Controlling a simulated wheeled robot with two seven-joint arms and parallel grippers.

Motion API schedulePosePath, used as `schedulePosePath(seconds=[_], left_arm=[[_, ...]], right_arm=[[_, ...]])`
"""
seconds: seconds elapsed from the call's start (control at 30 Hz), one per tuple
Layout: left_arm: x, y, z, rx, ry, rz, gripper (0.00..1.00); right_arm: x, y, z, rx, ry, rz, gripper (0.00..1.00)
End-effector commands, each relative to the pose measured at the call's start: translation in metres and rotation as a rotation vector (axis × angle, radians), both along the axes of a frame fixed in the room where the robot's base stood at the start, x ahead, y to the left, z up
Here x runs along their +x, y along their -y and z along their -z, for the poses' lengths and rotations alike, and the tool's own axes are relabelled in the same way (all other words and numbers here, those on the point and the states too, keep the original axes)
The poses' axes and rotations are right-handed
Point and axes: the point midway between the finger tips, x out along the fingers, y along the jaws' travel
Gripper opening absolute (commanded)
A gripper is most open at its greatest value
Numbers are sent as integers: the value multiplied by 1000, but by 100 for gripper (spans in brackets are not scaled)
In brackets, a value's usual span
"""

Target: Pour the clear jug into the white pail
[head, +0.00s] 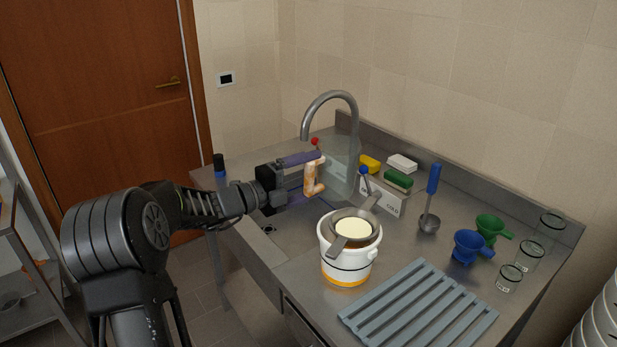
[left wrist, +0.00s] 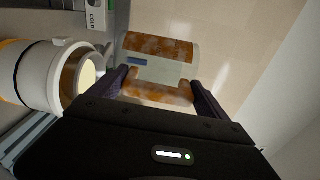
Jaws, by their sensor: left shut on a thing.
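The clear jug (head: 343,165) is see-through and looks about upright, behind and left of the white pail. My left gripper (head: 312,178) is shut on its mottled orange-and-white handle, which also shows between the fingers in the left wrist view (left wrist: 160,70). I cannot tell whether the jug touches the counter or what it holds. The white pail (head: 347,268) stands on the counter, with a black line and an orange band low down; it also shows at the left of the left wrist view (left wrist: 38,75). A grey strainer with a cream-coloured middle (head: 353,230) lies across its mouth. My right gripper is out of view.
A curved tap (head: 332,97) rises behind the jug. Sponges (head: 397,180), a ladle (head: 430,205), a blue funnel (head: 468,246), a green funnel (head: 490,227) and glass jars (head: 509,278) stand to the right. A slatted grey rack (head: 420,308) lies right of the pail.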

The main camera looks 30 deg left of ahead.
Motion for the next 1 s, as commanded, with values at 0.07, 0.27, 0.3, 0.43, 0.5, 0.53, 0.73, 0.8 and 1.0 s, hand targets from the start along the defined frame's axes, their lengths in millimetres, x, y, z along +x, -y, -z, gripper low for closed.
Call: schedulePosePath(seconds=[0.07, 0.27, 0.3, 0.43, 0.5, 0.53, 0.73, 0.8, 1.0], left_arm=[[0, 0, -6, 1, 3, 0, 32], [0, 0, -26, 5, 4, 0, 32], [0, 0, -30, 4, 5, 0, 32], [0, 1, -43, 4, 4, 2, 32], [0, 1, -47, 4, 4, 1, 32], [0, 1, -48, 4, 4, 1, 32], [0, 0, -50, 2, 2, 0, 32], [0, 0, -50, 2, 2, 0, 32], [0, 0, -50, 3, 3, 0, 32]], right_arm=[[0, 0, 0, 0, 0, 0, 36], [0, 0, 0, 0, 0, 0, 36], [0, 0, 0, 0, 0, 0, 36], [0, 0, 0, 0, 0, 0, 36], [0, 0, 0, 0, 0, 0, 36], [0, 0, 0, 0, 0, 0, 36], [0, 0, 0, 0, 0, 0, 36], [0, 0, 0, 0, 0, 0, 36], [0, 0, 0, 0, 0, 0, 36]])
